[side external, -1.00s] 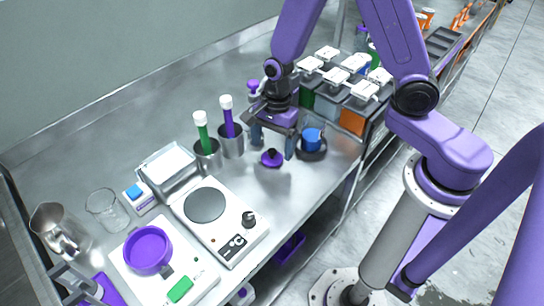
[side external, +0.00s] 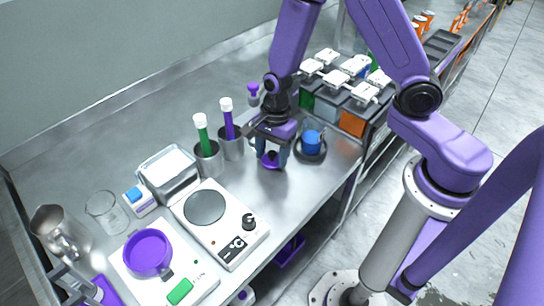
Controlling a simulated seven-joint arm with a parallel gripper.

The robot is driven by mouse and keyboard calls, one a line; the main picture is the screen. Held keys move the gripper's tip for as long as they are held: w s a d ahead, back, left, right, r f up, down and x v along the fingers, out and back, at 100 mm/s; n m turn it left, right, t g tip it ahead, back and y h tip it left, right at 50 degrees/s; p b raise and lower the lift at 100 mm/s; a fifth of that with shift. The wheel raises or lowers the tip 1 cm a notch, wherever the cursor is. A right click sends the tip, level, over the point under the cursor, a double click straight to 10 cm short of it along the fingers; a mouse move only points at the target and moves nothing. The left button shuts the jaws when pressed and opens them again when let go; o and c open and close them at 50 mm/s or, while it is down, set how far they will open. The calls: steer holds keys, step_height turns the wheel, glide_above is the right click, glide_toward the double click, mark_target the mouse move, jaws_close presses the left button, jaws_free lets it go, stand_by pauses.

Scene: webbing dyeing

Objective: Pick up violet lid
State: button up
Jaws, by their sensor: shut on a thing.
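The violet lid (side external: 270,161) is a small round purple disc with a knob, on the steel bench in the middle of the side external view. My gripper (side external: 272,154) is down at the lid, pointing downward, with its fingers shut on it. The fingers hide part of the lid and its knob. I cannot tell whether the lid is clear of the bench.
A blue cup in a dark holder (side external: 310,147) stands close to the right of my gripper. Metal cups (side external: 231,147) with green and purple tubes stand to the left. A white hot plate (side external: 223,222) lies in front-left. Lidded dye containers (side external: 328,107) stand behind right.

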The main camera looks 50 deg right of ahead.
mark_target(271, 154)
steer(key=shift+r, duration=0.2)
steer(key=shift+r, duration=1.45)
steer(key=shift+s+d+r, duration=2.1)
steer(key=shift+s+r, duration=2.75)
steer(key=shift+s, duration=1.7)
steer(key=w+d+r+n, duration=0.3)
steer(key=w+d+n, duration=0.35)
steer(key=w, duration=0.25)
steer(key=shift+g, duration=0.4)
steer(key=shift+s+f, duration=0.2)
steer(key=shift+f, duration=2.7)
steer(key=shift+f, duration=0.15)
